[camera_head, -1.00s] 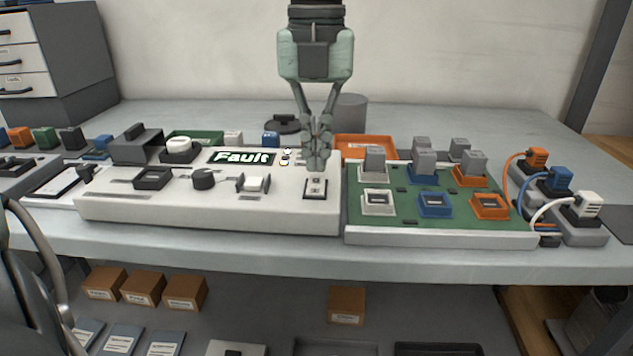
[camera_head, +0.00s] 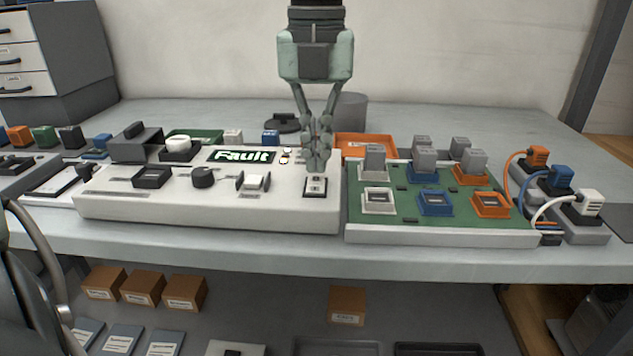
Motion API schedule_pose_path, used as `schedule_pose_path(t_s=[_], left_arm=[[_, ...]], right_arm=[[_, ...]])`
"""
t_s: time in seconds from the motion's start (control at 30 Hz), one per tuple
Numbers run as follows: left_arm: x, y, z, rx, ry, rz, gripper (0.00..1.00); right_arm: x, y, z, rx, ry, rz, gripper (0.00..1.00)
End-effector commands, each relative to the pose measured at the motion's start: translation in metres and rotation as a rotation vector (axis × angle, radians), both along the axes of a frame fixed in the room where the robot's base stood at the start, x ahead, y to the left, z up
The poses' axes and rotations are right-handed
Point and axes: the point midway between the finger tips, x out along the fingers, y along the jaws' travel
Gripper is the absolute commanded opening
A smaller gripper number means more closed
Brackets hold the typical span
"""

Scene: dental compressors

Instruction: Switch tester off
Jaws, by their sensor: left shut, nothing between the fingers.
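The tester is a long white box (camera_head: 215,208) in the middle of the bench. A small switch (camera_head: 316,186) in a dark frame with light parts sits near the box's right end. My left gripper (camera_head: 318,168) points down from above with its fingers together and empty. Its tips are right over the back of the switch; I cannot tell whether they touch it. My right gripper is not in view.
A green board (camera_head: 412,207) with coloured sockets and grey plugs stands close to the tester's right. Orange, blue and white cabled plugs (camera_head: 560,178) are farther right. An orange tray (camera_head: 365,146) and a grey cylinder (camera_head: 350,110) are behind. The bench's back right is clear.

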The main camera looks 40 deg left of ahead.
Motion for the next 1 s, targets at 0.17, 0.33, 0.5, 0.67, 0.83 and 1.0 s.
schedule_pose_path(t_s=[0.17, 0.33, 0.5, 0.67, 0.83, 1.0], left_arm=[[0.000, 0.000, -0.004, 0.000, 0.000, 0.000, 0.00], [0.000, 0.000, -0.006, 0.000, 0.000, 0.000, 0.00], [0.000, 0.000, -0.009, 0.000, 0.000, 0.000, 0.00], [0.000, 0.000, -0.011, 0.000, 0.000, 0.000, 0.00], [0.000, 0.000, -0.014, 0.000, 0.000, 0.000, 0.00], [0.000, 0.000, -0.016, 0.001, 0.001, 0.000, 0.00]], right_arm=[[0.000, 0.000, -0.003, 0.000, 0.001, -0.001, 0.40], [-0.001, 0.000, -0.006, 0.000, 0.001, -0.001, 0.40], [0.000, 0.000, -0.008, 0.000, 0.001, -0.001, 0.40], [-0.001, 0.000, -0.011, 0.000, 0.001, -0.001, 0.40], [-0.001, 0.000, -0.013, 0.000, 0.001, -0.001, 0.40], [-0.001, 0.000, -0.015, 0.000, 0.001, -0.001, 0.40]])
